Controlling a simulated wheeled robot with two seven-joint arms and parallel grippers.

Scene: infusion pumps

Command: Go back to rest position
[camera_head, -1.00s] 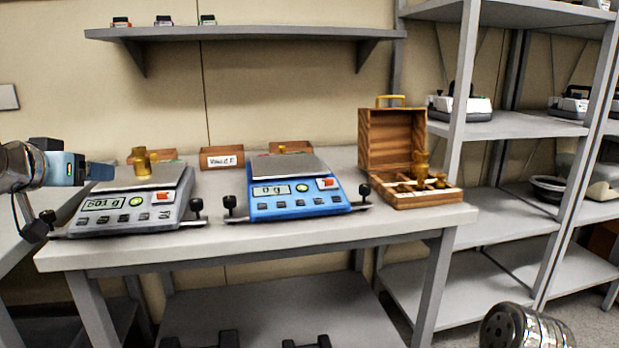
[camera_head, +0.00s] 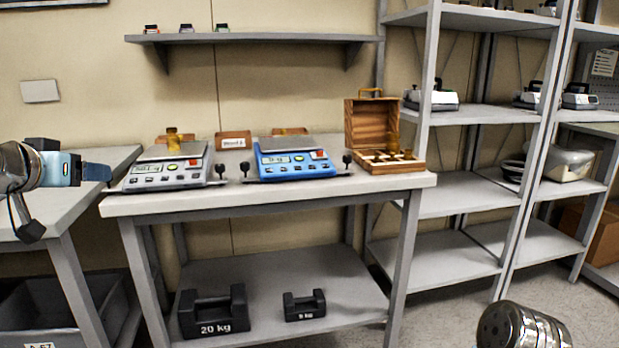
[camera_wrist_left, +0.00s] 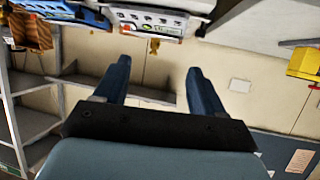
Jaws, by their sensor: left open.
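My left gripper (camera_head: 100,172) is at the left of the head view, in front of and left of the grey scale (camera_head: 165,176). Its two blue fingers stand apart with nothing between them in the left wrist view (camera_wrist_left: 158,66). A brass weight (camera_head: 173,141) stands on the grey scale's pan, clear of the gripper. The blue scale (camera_head: 292,172) beside it has an empty pan. An open wooden box (camera_head: 373,124) holding brass weights stands at the table's right end. My right gripper is out of view.
The table (camera_head: 270,196) has a lower shelf with a 20 kg weight (camera_head: 213,312) and a smaller black weight (camera_head: 304,305). Another table (camera_head: 75,195) stands at left, over a grey bin (camera_head: 45,305). Shelving (camera_head: 455,193) stands at right. A wall shelf (camera_head: 255,38) hangs above.

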